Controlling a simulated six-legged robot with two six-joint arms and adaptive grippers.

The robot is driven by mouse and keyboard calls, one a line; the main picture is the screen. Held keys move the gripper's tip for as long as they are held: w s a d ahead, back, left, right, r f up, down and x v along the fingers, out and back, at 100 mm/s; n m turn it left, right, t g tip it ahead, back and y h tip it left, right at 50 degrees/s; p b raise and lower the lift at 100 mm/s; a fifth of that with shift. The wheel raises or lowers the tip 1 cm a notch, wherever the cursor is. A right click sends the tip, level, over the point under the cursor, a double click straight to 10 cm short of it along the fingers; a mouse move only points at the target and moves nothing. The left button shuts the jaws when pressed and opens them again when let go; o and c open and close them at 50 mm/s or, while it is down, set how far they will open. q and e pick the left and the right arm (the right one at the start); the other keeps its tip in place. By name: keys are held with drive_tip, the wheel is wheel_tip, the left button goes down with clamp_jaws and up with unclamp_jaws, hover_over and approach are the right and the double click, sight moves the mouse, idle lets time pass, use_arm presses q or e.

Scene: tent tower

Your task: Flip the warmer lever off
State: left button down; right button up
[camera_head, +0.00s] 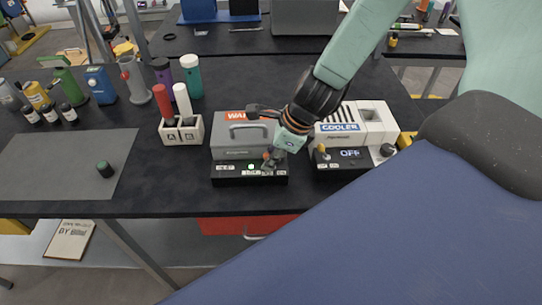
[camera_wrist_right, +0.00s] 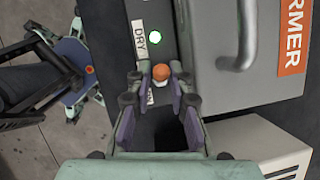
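The grey warmer (camera_head: 238,136) stands on the dark table with a black control panel (camera_head: 225,178) along its front. A green light is lit on the panel and also shows in the right wrist view (camera_wrist_right: 146,40). The lever (camera_wrist_right: 161,73) has an orange tip and stands beside the DRY label in the wrist view. My right gripper (camera_wrist_right: 158,98) is over the panel, fingers apart, with the lever at the opening between its fingertips. In the head view my right gripper (camera_head: 270,160) hides most of the lever. My left gripper does not show clearly.
A white cooler (camera_head: 365,120) with a black OFF panel (camera_head: 350,155) stands close on the right. A two-slot holder (camera_head: 181,132) with red and white handles stands left of the warmer. A grey mat (camera_head: 62,165) bears a dark green-topped piece (camera_head: 105,169). Bottles line the back left.

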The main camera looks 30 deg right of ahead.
drive_tip(key=shift+d, duration=0.1)
clamp_jaws()
drive_tip(key=shift+w+a+r+g+h+p, duration=0.2)
drive_tip(key=shift+g+h+p, duration=0.3)
drive_tip(key=shift+p, duration=0.55)
drive_tip(key=shift+a+f+h+p, duration=0.1)
drive_tip(key=shift+f+h+p, duration=0.2)
drive_tip(key=shift+p, duration=0.1)
drive_tip(key=shift+o, duration=1)
unclamp_jaws()
